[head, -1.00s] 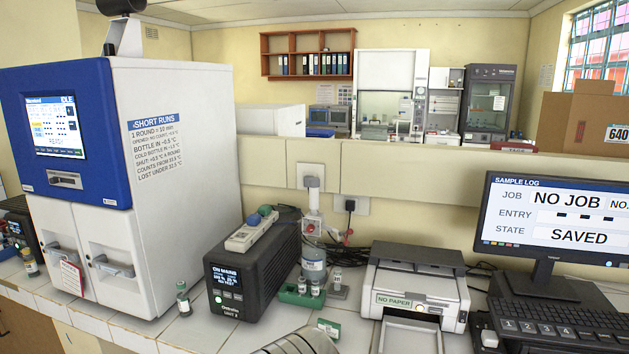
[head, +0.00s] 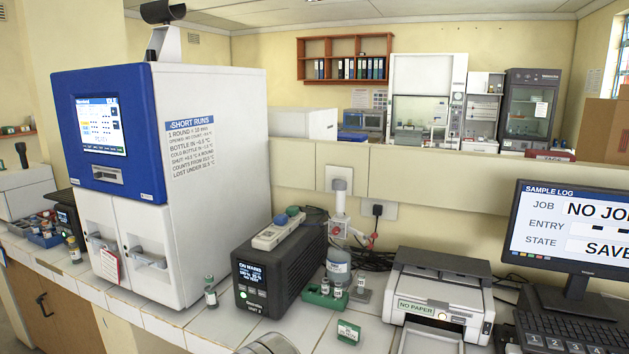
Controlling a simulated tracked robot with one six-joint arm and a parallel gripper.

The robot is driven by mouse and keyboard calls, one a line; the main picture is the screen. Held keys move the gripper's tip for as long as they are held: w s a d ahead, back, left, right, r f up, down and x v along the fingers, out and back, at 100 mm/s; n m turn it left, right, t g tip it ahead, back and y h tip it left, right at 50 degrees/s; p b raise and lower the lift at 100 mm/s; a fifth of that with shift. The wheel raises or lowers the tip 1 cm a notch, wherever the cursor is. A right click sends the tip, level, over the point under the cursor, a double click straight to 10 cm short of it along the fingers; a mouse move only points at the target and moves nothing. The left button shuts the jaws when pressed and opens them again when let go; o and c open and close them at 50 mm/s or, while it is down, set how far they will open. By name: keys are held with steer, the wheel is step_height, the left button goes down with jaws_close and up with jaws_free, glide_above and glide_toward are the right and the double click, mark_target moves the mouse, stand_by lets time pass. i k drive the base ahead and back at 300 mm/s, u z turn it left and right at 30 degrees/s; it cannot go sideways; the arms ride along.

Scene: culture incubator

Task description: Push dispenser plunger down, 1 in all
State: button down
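The dispenser (head: 338,228) stands upright at the back of the bench, right of the black power unit. It has a white pump body with a grey plunger cap (head: 340,185) on top and a reddish part at its side. Its clear reservoir bottle (head: 338,266) is below. The plunger appears raised, with a narrow section showing under the cap. A green rack (head: 318,298) with small vials sits in front of the dispenser. Only a curved metallic piece, likely part of my arm, shows at the bottom edge. My gripper is not in view.
The black power unit (head: 266,283) with a power strip on top stands left of the dispenser. A printer (head: 436,292) stands to its right. A vial (head: 210,293) and a small green-and-white box (head: 348,332) are on the tiled bench. The blue-white incubator (head: 215,190) fills the left.

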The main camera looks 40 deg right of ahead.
mark_target(341, 186)
steer(key=u, duration=1.6)
steer(key=k, duration=0.7)
steer(key=z, duration=1.05)
steer(key=i, duration=0.7)
